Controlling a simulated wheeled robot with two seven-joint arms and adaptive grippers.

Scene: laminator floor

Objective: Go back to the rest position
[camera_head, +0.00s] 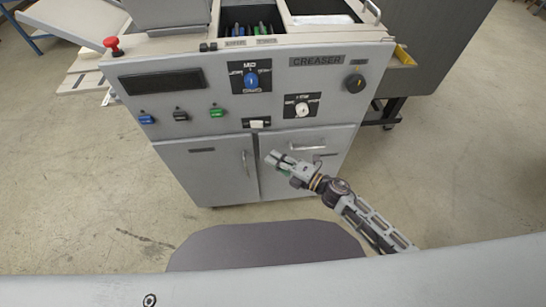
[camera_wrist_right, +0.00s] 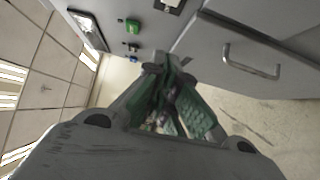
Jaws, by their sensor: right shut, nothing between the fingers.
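My right gripper (camera_head: 272,158) is in front of the creaser machine (camera_head: 222,158), near its right cabinet door. In the right wrist view the gripper's green-padded fingers (camera_wrist_right: 163,72) are closed together with nothing between them. The gripper looks apart from the door, though the exact gap is hard to judge. My left gripper is not in either view.
The machine's front has a blue knob (camera_head: 251,79), a white knob (camera_head: 302,109), a black knob (camera_head: 355,83) and a red stop button (camera_head: 112,44). The right door handle (camera_head: 308,147) is close to my gripper. Bare floor (camera_head: 80,215) lies to the left.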

